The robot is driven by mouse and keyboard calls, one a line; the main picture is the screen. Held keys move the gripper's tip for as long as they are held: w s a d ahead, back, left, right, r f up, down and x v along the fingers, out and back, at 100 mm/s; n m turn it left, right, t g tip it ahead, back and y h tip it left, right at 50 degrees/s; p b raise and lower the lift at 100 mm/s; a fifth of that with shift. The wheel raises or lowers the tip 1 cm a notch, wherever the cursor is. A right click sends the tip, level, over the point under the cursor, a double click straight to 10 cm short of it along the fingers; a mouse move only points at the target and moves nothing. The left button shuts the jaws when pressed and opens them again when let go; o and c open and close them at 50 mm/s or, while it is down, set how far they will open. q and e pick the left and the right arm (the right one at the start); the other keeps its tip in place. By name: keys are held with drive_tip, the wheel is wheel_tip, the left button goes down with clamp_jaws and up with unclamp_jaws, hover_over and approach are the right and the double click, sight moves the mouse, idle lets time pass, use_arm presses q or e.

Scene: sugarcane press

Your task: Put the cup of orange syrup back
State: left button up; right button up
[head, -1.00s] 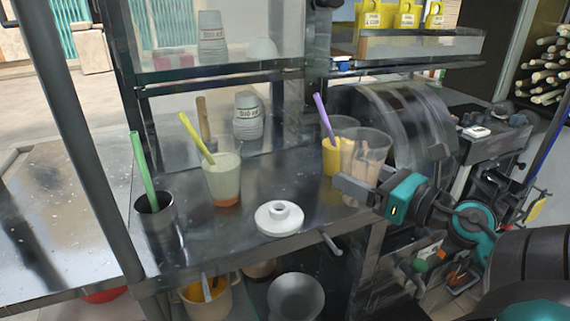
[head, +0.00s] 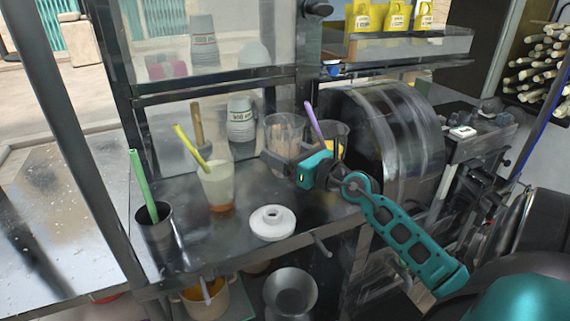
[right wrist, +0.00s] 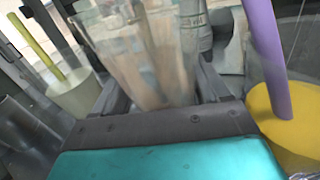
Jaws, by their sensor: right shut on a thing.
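A clear plastic cup (head: 285,135) is held by my right gripper (head: 276,160), its fingers shut around the sides. The cup is roughly upright above the back of the metal counter; I cannot tell any filling in it. In the right wrist view the cup (right wrist: 145,50) stands between the fingers (right wrist: 155,95). A cup with an orange layer at its bottom and a pale upper part (head: 217,188) stands on the counter to the left, with a yellow straw. A cup with yellow contents (right wrist: 285,115) and a purple straw is to the right, partly hidden by my gripper. My left gripper is not in view.
A white ring-shaped piece (head: 271,223) lies at the counter's front. A dark holder (head: 155,228) with a green straw stands at the left. Stacked cups (head: 241,120) stand at the back. The metal drum (head: 385,140) is on the right.

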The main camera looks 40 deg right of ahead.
wheel_tip(320, 180, down, 3)
drive_tip(key=shift+r+b, duration=0.1)
drive_tip(key=shift+b, duration=0.4)
drive_tip(key=shift+f, duration=0.4)
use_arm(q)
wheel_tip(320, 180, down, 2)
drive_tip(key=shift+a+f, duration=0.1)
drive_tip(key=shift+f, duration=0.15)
use_arm(e)
drive_tip(key=shift+r, duration=0.1)
drive_tip(key=o, duration=1.1)
drive_tip(key=shift+c, duration=0.2)
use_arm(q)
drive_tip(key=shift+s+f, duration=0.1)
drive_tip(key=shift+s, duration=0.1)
use_arm(e)
drive_tip(key=shift+s, duration=0.15)
